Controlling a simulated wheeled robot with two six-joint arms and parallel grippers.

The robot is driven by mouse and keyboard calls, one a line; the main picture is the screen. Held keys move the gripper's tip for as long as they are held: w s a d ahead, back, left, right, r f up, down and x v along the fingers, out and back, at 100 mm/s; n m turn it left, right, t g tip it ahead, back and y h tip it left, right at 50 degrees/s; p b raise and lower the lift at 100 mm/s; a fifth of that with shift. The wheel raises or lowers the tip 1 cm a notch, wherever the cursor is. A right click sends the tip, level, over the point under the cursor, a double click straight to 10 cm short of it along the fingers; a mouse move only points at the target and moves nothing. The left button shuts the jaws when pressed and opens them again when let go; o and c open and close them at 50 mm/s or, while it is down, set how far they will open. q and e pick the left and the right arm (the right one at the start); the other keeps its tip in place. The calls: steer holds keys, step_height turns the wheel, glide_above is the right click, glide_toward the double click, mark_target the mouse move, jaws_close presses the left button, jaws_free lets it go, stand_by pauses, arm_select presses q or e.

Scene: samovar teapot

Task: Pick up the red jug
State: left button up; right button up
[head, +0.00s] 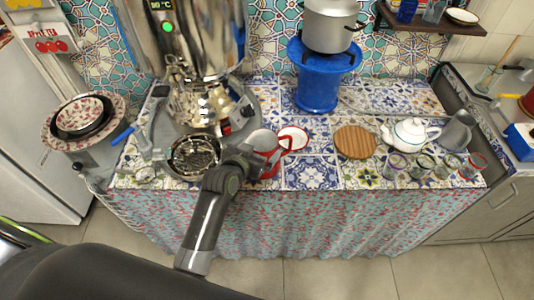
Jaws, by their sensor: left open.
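My right gripper is not in view.
A large metal samovar (202,100) stands behind left, with a dark round strainer-like piece (193,155) before it. A blue stand (318,90) carries a metal pot (330,25). A wooden board (355,142), white teapot (410,133) and several glasses (421,166) are right.

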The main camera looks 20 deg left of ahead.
mark_target(269, 134)
arm_select(q)
steer(key=shift+r+p+x, duration=0.2)
steer(key=shift+p+x, duration=0.15)
steer(key=shift+x, duration=1.1)
steer(key=shift+r+p+x, duration=0.15)
steer(key=shift+p+x, duration=0.2)
steer(key=shift+x, duration=1.1)
steer(key=shift+w, duration=0.1)
steer(key=shift+r, duration=0.1)
steer(key=c, duration=1.6)
steer(key=shift+o, duration=0.2)
steer(key=shift+r, duration=0.1)
